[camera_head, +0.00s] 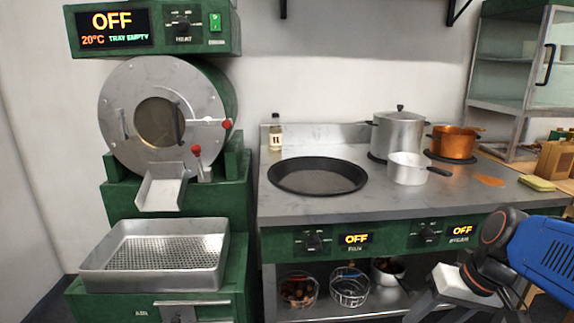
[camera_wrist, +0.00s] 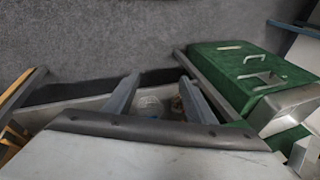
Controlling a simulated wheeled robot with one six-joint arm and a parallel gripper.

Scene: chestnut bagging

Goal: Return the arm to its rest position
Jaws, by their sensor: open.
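My gripper (camera_wrist: 157,92) shows in the wrist view as two grey-blue fingers spread apart, with nothing between them. In the head view, my blue arm comes in from the lower right, in front of the counter's right part, and my gripper is partly cut off by the bottom edge. In the wrist view, a dark rounded edge crosses below the fingers. A wire basket shows blurred behind them (camera_wrist: 150,105).
A green roaster (camera_head: 120,190) reading OFF and TRAY EMPTY stands left, with an empty perforated tray (camera_head: 155,228). The steel counter (camera_head: 330,207) holds a black pan (camera_head: 318,174), a steel pot (camera_head: 397,137), a saucepan (camera_head: 406,170) and a copper pot (camera_head: 454,145). Baskets sit on the shelf below.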

